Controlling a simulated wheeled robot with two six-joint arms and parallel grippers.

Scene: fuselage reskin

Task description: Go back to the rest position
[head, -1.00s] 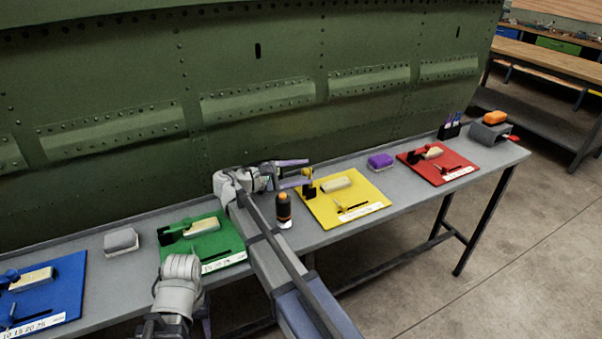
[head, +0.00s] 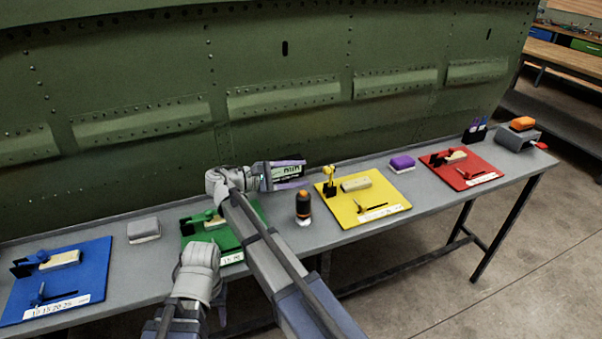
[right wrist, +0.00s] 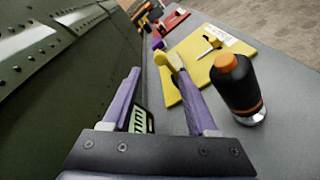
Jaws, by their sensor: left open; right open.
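My right gripper (head: 305,173) is open above the bench, left of the yellow mat (head: 373,211) and near the green skin panel. Its two purple fingers are spread in the right wrist view (right wrist: 165,82). A pale green lettered piece (right wrist: 138,121) shows behind the left finger there; I cannot tell what it rests on. A yellow-handled tool (head: 329,173) stands in a black holder on the yellow mat, apart from the fingers. My left gripper (head: 222,302) is low by the bench's front edge, mostly hidden behind its wrist.
A black bottle with an orange cap (head: 303,206) stands close to my right forearm. The green mat (head: 258,212) is partly covered by my arms. Blue (head: 88,282) and red (head: 484,160) mats lie farther along. The riveted fuselage panel (head: 300,60) rises behind the bench.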

